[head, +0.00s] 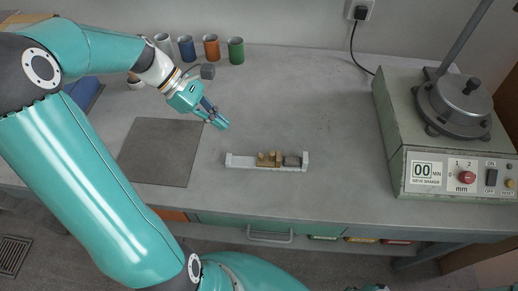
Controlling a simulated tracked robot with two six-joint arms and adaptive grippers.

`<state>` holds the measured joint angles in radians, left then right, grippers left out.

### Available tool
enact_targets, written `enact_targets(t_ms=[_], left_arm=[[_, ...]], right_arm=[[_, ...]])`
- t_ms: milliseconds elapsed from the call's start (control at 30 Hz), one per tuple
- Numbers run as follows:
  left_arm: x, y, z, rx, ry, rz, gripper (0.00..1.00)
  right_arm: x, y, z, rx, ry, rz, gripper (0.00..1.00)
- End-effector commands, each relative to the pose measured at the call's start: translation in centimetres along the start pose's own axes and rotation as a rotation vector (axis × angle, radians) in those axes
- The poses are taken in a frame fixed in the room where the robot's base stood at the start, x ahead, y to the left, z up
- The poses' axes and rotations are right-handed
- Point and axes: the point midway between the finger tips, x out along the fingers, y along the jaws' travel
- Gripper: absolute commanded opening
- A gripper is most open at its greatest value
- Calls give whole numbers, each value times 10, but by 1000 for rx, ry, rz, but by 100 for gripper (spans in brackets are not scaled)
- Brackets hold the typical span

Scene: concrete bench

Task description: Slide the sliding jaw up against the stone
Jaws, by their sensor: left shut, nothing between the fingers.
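A pale holder (240,164) with raised ends lies crosswise near the middle of the bench. In it sits a brass-coloured block with raised parts (269,159), which looks like the sliding jaw. A dark grey block (292,161), which looks like the stone, sits to its right near the holder's right end. The two blocks are close; whether they touch is too small to tell. My left gripper (221,125) is shut and empty, above the bench, up and left of the holder, apart from it. My right gripper is not in view.
A dark square mat (161,152) lies left of the holder. Several coloured cups, including a green one (236,50), stand at the back. A sieve shaker (440,135) fills the right side. The bench between holder and shaker is clear.

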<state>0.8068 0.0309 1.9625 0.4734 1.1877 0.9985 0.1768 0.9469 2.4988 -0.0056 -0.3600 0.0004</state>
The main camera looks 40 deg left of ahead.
Motion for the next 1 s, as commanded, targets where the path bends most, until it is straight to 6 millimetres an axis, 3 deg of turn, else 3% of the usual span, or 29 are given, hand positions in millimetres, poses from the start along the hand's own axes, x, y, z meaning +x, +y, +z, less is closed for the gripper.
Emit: enact_targets(t_ms=[500,733,1000], left_arm=[[96,-2,3,1,-2,-7,0],[116,-1,22,0,-1,-3,0],[122,-1,25,-1,0,-1,0]], right_arm=[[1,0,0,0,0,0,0],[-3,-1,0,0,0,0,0],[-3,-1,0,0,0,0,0]])
